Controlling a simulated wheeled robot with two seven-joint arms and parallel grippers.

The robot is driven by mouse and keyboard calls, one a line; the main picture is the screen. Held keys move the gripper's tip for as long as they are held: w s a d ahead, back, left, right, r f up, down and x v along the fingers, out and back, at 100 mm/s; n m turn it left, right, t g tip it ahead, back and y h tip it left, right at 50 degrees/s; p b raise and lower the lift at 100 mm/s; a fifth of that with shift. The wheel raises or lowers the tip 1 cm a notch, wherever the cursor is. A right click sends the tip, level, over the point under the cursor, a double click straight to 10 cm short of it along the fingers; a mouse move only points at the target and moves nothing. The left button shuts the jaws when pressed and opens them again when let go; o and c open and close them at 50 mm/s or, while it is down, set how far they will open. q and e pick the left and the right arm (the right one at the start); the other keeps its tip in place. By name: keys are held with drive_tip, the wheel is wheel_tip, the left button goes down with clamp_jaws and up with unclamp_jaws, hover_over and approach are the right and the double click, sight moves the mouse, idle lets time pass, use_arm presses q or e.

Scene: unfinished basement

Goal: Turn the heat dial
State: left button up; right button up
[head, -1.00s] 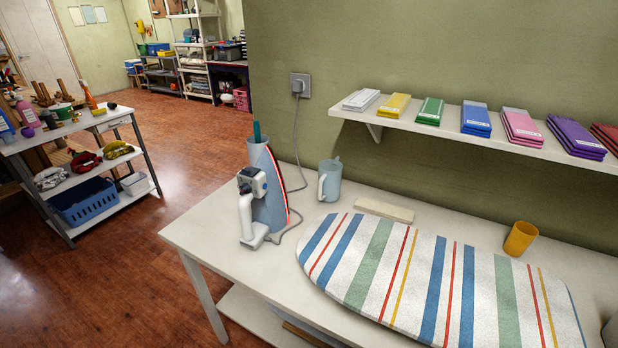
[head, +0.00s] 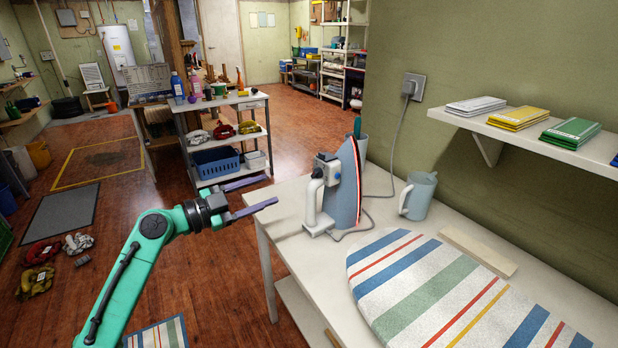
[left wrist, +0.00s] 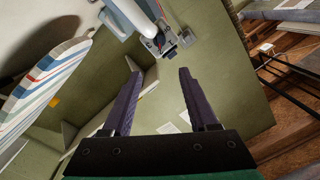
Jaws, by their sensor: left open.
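In the left wrist view the iron (left wrist: 130,14) shows upside down at the top, beyond the open fingers (left wrist: 160,73). My right gripper is not in view.
A cord runs from the iron to a wall socket (head: 411,88). A striped ironing board (head: 440,285) lies right of the iron, with a grey-blue jug (head: 418,195) behind. A shelf (head: 555,145) is on the wall. Open floor lies to the left; a cart (head: 183,130) stands farther back.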

sight(314, 173)
use_arm(q)
drive_tip(key=p+x, duration=0.3)
drive_tip(key=x, duration=1)
drive_tip(key=shift+w+d+p, duration=0.15)
drive_tip(key=shift+w+p, duration=0.05)
drive_tip(key=shift+p, duration=0.1)
drive_tip(key=shift+f, duration=0.1)
clamp_jaws()
